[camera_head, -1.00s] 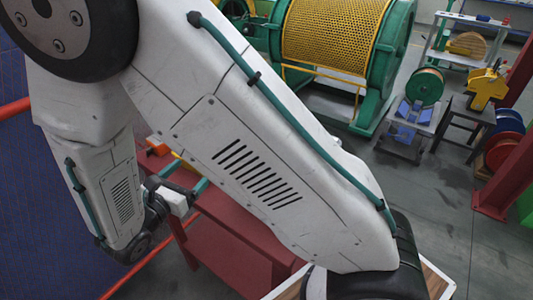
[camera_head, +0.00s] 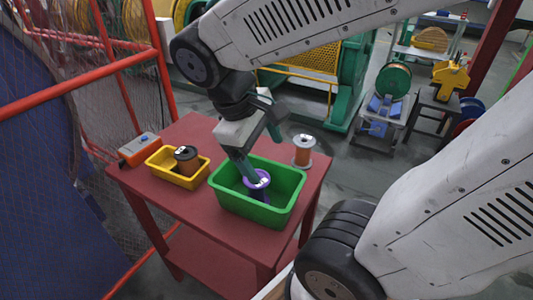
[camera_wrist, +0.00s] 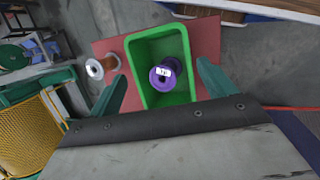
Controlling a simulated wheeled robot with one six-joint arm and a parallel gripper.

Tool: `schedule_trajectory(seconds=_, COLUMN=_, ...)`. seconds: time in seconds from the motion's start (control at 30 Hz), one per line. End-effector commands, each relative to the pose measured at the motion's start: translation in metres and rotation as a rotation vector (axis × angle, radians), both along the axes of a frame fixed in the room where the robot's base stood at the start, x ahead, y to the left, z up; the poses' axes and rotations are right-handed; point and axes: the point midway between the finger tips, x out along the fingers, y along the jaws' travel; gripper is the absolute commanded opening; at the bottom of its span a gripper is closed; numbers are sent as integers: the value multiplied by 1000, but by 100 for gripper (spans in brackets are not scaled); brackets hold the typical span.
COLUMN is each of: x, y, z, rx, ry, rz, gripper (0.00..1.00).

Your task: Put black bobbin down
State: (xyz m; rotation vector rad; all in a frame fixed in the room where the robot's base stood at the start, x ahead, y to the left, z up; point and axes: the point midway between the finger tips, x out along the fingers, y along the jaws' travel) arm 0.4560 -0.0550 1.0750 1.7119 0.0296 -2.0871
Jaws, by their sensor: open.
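A bobbin with a black flange and copper-brown winding (camera_head: 187,159) stands in the yellow bin (camera_head: 166,175) on the red table (camera_head: 150,190). It does not show in the wrist view. My gripper (camera_head: 262,154) is open and empty above the green bin (camera_head: 243,209), to the right of the yellow bin.
A copper bobbin with pale flanges (camera_head: 303,150) stands on the table right of the green bin. An orange box (camera_head: 139,149) lies at the table's left. A red mesh fence (camera_head: 80,87) runs along the left. A green-and-yellow machine (camera_head: 322,75) stands behind.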

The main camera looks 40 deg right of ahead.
Motion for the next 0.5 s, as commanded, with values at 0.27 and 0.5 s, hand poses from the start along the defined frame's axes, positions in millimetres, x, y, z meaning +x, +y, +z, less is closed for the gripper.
schedule_trajectory(seconds=0.27, x=-31, y=16, z=20, rx=252, ry=-248, rz=-257, gripper=83)
schedule_trajectory(seconds=0.5, x=-36, y=23, z=25, rx=316, ry=-310, rz=-316, gripper=83)
